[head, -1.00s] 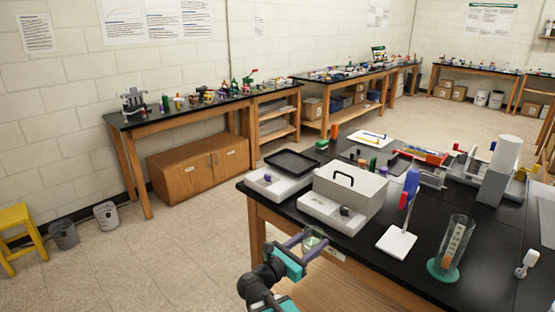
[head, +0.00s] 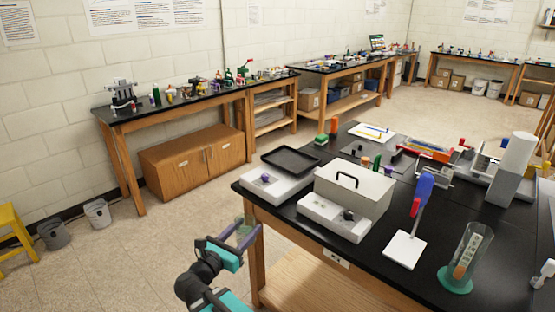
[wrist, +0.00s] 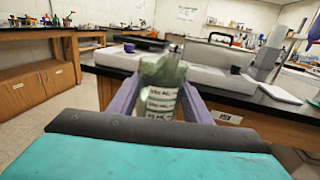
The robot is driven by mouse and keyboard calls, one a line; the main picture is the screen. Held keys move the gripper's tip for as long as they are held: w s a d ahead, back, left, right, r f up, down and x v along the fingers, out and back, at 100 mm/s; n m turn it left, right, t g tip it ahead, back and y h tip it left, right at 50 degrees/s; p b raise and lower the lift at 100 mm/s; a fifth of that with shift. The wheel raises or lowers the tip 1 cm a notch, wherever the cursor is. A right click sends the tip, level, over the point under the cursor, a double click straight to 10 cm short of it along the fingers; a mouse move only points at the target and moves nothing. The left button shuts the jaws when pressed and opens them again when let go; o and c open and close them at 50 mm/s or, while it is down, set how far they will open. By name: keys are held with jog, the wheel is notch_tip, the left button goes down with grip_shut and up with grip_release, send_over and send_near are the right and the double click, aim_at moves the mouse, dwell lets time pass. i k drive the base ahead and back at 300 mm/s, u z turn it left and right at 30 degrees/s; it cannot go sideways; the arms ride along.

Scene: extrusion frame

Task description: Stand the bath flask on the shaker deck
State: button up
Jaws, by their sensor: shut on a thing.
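The flask (wrist: 160,88) is greenish clear glass with a white label of dark red writing. My gripper (wrist: 160,100) is shut on it, one purple finger on each side, and the flask looks upright. In the head view my gripper (head: 243,234) is in front of the bench's near left corner, and the flask shows only faintly between the fingers. The shaker (head: 272,190) is a low white unit with a purple knob. Its black rimmed deck (head: 291,160) is on top, bare, beyond my gripper to the upper right.
A white lidded bath (head: 352,187) with a black handle stands right of the shaker. A white stand (head: 404,249) with a blue and red upright part and a glass cylinder (head: 467,257) stand further right. The bench edge (head: 290,226) lies close beside my gripper.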

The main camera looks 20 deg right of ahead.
aim_at(290, 161)
jog(key=u, duration=0.8)
jog(key=i, duration=0.95)
jog(key=u, duration=0.6)
